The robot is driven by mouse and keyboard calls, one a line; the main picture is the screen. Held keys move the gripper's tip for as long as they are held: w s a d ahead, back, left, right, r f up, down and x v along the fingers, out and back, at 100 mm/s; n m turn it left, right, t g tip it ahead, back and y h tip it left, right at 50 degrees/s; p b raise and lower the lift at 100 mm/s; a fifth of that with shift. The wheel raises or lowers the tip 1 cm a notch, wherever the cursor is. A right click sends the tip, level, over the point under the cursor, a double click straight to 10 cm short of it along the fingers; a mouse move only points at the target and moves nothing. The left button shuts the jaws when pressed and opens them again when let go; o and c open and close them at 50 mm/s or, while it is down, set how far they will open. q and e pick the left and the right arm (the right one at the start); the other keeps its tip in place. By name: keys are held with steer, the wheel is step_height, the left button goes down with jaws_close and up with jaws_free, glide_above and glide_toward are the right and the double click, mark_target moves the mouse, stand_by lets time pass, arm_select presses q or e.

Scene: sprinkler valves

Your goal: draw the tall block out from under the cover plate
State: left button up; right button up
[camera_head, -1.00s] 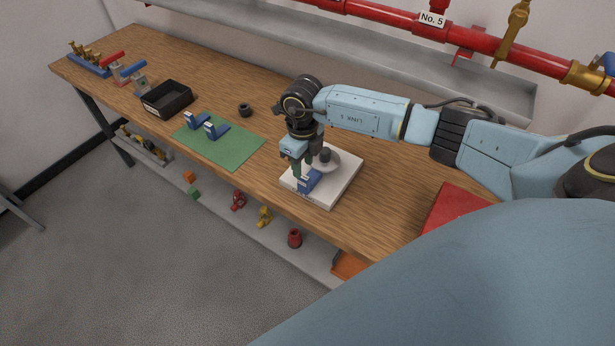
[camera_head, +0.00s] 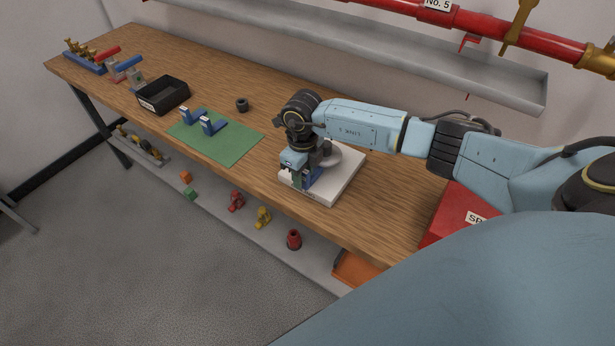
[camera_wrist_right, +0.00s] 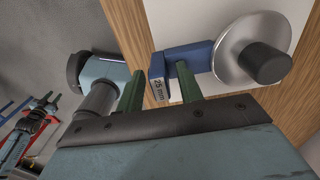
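The blue block (camera_wrist_right: 200,56) with a white "25 mm" label lies on a white base (camera_head: 347,180). Its inner end reaches to the round silver cover plate (camera_wrist_right: 228,65), which has a dark knob; how far it goes under is hidden. My right gripper (camera_wrist_right: 160,68) is open, with its two green fingers on either side of the block's labelled outer end. I see a narrow gap by the left finger; contact at the right one is unclear. In the head view the right gripper (camera_head: 304,178) is low over the base and partly hides the block.
A green mat (camera_head: 228,150) with two blue-and-white blocks (camera_head: 212,126) lies left of the base. A black tray (camera_head: 163,97) and a dark ring (camera_head: 242,104) are farther back. A red box (camera_head: 455,212) stands to the right. The wooden bench (camera_head: 265,155) between mat and base is clear.

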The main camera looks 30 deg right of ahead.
steer(key=shift+f, duration=0.1)
jaws_close()
steer(key=shift+s+a, duration=0.1)
steer(key=shift+a, duration=0.05)
steer(key=shift+s+a+p, duration=0.35)
steer(key=shift+s+a, duration=0.05)
steer(key=shift+a, duration=0.4)
steer(key=shift+s+a+p, duration=0.35)
steer(key=shift+a, duration=0.4)
steer(key=shift+f, duration=0.1)
steer(key=shift+w+r+p, duration=0.15)
steer(key=shift+r+p, duration=1.4)
steer(key=shift+r, duration=0.6)
